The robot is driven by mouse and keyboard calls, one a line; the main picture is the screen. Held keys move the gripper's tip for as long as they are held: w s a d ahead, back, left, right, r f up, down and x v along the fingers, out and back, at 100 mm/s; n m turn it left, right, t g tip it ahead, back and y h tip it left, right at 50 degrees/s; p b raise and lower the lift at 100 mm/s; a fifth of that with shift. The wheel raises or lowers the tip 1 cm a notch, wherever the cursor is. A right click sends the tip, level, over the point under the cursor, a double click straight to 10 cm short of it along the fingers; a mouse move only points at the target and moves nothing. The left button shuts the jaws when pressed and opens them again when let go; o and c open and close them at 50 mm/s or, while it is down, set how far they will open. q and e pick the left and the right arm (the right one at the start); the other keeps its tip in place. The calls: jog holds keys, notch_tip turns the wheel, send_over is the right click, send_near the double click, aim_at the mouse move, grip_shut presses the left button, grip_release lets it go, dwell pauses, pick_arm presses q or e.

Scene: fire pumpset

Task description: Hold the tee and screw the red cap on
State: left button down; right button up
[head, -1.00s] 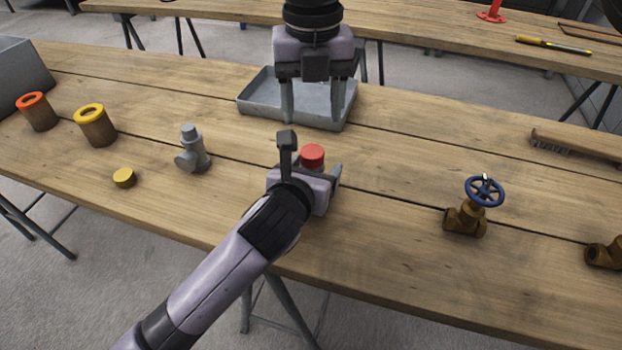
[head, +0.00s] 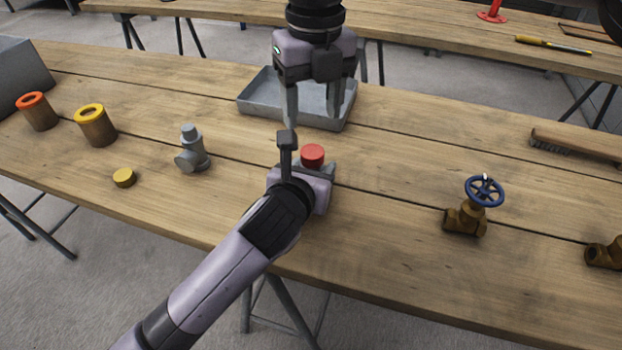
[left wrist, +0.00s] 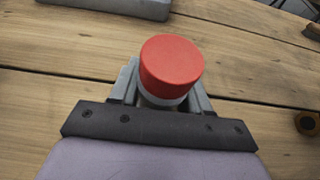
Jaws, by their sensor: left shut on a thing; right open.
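The red cap (head: 312,155) sits upright on top of the tee between my left gripper's fingers. In the left wrist view the red cap (left wrist: 172,66) hides most of the tee; only a pale grey rim (left wrist: 163,100) shows under it. I cannot tell how far the cap is threaded. My left gripper (head: 314,172) is shut on the tee, with a finger on each side. My right gripper (head: 313,115) is open and empty, pointing down, above and behind the cap, apart from it.
A grey tray (head: 257,100) lies behind the right gripper. A grey fitting (head: 192,152), a yellow cap (head: 124,177) and two ringed cylinders (head: 97,128) stand to the left. A brass valve with a blue handwheel (head: 470,215) and a brush (head: 570,143) are at right.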

jog(key=n, duration=0.5)
jog(key=shift+w+f+y, duration=0.15)
jog(key=shift+y, duration=0.15)
jog(key=n, duration=1.4)
jog(key=shift+n, duration=0.3)
jog(key=n, duration=0.4)
jog(key=shift+n, duration=0.4)
jog(key=n, duration=0.4)
jog(key=shift+s+r+n, duration=0.2)
jog(key=shift+n, duration=0.1)
jog(key=n, duration=0.3)
jog(key=shift+h, duration=0.4)
